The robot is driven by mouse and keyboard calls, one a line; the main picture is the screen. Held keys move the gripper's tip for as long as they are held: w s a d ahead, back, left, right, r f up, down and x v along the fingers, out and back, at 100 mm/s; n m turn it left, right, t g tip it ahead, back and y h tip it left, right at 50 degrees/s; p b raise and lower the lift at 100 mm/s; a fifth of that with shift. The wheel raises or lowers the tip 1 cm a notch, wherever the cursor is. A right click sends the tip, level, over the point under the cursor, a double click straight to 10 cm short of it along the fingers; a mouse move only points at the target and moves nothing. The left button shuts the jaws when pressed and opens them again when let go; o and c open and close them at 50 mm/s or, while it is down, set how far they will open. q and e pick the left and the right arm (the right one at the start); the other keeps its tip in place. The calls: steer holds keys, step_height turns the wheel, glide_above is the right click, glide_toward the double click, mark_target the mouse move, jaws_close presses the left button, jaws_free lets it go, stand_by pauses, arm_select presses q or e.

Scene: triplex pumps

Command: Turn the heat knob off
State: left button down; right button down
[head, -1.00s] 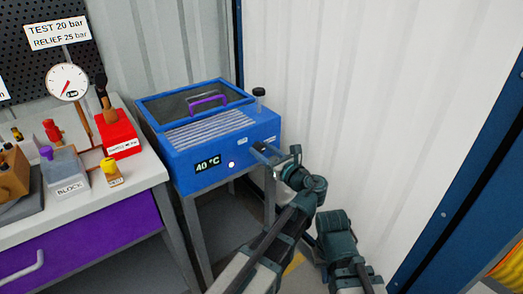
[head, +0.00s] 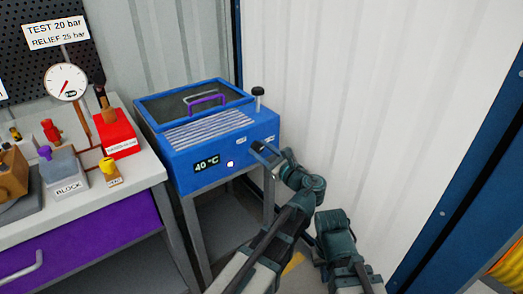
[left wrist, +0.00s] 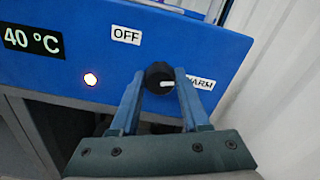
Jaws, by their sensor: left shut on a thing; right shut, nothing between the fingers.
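The black heat knob (left wrist: 158,76) is on the front of the blue heater box (head: 181,160), between the OFF label (left wrist: 126,35) and the WARM label (left wrist: 203,83). Its white pointer mark points right, toward WARM. My left gripper (left wrist: 158,88) is shut on the knob, one finger on each side. In the head view my left gripper (head: 263,151) is at the right part of the box front and hides the knob. The display (head: 207,163) reads 40 °C and the round lamp (head: 230,164) beside it glows. My right gripper's fingers do not show.
The box has a lid with a purple handle (head: 207,98) and a black-topped post (head: 258,92). It stands on a grey metal stand (head: 191,215). A workbench (head: 143,175) with pump parts is left. A white corrugated wall (head: 360,90) is close on the right.

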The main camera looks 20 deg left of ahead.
arm_select(q)
steer(key=n, duration=1.2)
steer(key=shift+s+f, duration=0.1)
steer(key=shift+f, duration=0.05)
steer(key=n, duration=0.5)
steer(key=shift+f, duration=0.1)
steer(key=n, duration=0.6)
steer(key=shift+f+b, duration=0.1)
steer(key=shift+b, duration=0.2)
steer(key=shift+c, duration=1.9)
jaws_free()
